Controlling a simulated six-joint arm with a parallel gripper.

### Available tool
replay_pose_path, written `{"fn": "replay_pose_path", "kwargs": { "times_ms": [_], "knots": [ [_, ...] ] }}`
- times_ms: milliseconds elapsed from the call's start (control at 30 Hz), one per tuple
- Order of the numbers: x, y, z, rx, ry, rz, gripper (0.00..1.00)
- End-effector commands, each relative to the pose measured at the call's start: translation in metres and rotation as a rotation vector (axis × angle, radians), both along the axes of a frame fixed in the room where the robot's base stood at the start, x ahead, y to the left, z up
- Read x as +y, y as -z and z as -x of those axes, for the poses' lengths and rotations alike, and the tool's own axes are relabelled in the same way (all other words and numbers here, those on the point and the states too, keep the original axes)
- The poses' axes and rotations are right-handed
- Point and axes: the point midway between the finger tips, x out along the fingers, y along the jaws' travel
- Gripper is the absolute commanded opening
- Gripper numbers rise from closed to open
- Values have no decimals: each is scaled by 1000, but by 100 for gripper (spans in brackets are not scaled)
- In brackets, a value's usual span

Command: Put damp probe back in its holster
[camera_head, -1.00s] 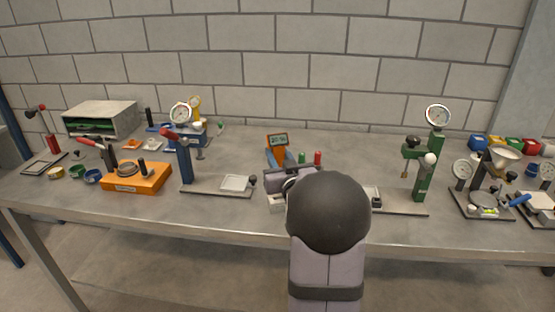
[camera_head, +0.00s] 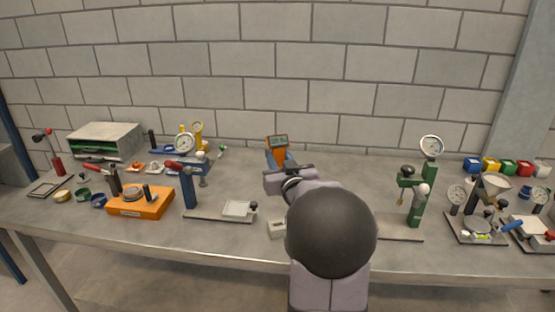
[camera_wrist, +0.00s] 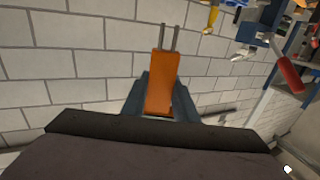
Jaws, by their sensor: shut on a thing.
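The damp probe is an orange meter (camera_head: 277,143) with a small grey-green display, held above the bench beyond my wrist. In the wrist view its orange body (camera_wrist: 160,85) shows with two thin metal pins at one end. My gripper (camera_head: 279,159) is shut on it, with blue-grey fingers (camera_wrist: 160,100) on both sides of the body. I cannot pick out the holster for certain. A small pale block (camera_head: 277,228) with a dark opening stands on the bench just left of my arm. My arm hides the bench behind it.
Left of my arm stands a blue post with a plate (camera_head: 237,209); further left is an orange box (camera_head: 140,205). Bare bench lies between the post and the block.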

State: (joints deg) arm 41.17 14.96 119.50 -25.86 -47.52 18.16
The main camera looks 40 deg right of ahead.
Motion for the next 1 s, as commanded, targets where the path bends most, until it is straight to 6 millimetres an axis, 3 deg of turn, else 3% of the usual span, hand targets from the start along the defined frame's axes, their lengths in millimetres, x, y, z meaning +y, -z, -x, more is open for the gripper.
{"fn": "replay_pose_path", "kwargs": {
  "times_ms": [367,533,767,900,1000],
  "knots": [
    [0,-2,0,-1,0,0,7],
    [-4,11,3,0,9,0,7],
    [-19,60,15,4,43,-2,7],
    [-35,102,33,3,112,-3,7],
    [-49,119,52,2,194,-2,7]
  ]
}}
